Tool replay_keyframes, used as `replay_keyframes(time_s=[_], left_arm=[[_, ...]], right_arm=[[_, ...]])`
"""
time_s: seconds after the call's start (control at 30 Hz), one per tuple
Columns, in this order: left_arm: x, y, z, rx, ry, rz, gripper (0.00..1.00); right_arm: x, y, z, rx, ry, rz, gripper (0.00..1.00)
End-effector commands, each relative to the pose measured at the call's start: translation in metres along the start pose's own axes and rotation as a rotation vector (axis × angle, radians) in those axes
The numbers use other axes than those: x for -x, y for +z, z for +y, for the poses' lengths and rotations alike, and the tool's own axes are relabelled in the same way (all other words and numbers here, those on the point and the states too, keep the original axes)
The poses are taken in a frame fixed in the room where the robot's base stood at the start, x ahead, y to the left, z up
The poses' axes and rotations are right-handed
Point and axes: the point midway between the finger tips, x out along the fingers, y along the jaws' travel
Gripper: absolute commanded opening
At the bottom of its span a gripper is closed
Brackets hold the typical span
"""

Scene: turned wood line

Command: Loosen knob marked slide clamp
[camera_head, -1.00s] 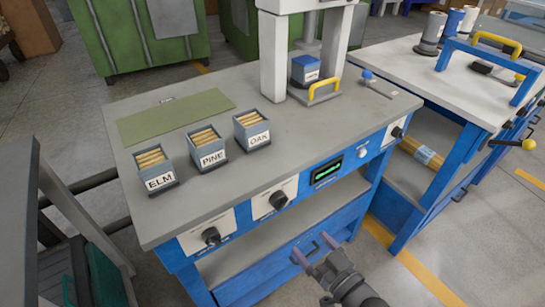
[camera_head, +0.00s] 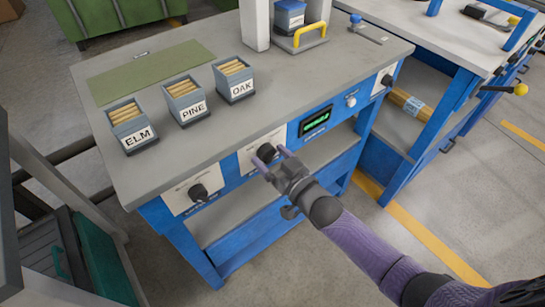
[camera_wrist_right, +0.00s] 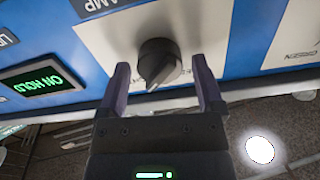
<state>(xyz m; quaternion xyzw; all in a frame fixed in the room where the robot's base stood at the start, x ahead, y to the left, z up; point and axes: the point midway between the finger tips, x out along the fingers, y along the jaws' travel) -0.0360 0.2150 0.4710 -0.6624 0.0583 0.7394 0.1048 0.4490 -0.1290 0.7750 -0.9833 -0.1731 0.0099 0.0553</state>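The black knob (camera_head: 266,152) sits on a white plate, the middle one on the blue front of the bench. In the right wrist view this knob (camera_wrist_right: 158,62) has a pale pointer line, and the blue strip beside it shows letters ending in "AMP"; the rest is cut off. My right gripper (camera_head: 271,160) is open in front of this knob. In the wrist view its two fingers (camera_wrist_right: 160,85) stand on either side of the knob, with a gap on each side. My left gripper is not in view.
Another black knob (camera_head: 198,192) is to the left, and a third (camera_head: 387,80) is at the far right. A green-lit display (camera_head: 315,120) and white button (camera_head: 351,101) lie between. Bins marked ELM (camera_head: 133,133), PINE (camera_head: 186,104) and OAK (camera_head: 234,82) stand on top.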

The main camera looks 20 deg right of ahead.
Motion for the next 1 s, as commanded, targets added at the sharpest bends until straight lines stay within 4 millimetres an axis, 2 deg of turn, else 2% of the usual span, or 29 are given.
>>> replay_keyframes(time_s=[0.03,0.07,0.37,0.67,1.0], left_arm=[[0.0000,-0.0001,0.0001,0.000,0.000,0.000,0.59],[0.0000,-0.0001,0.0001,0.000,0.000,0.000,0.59],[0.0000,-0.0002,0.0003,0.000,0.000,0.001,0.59],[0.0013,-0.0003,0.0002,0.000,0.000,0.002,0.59],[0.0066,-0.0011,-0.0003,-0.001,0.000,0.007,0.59]], right_arm=[[0.0001,0.0000,0.0000,0.000,0.000,0.000,0.72],[0.0001,0.0000,0.0000,0.000,0.000,0.000,0.66],[0.0003,0.0001,0.0001,0.000,0.000,0.000,0.02],[0.0003,-0.0003,0.0000,0.043,0.000,0.001,0.01],[0.0002,-0.0007,-0.0003,0.286,0.001,0.000,0.01]])
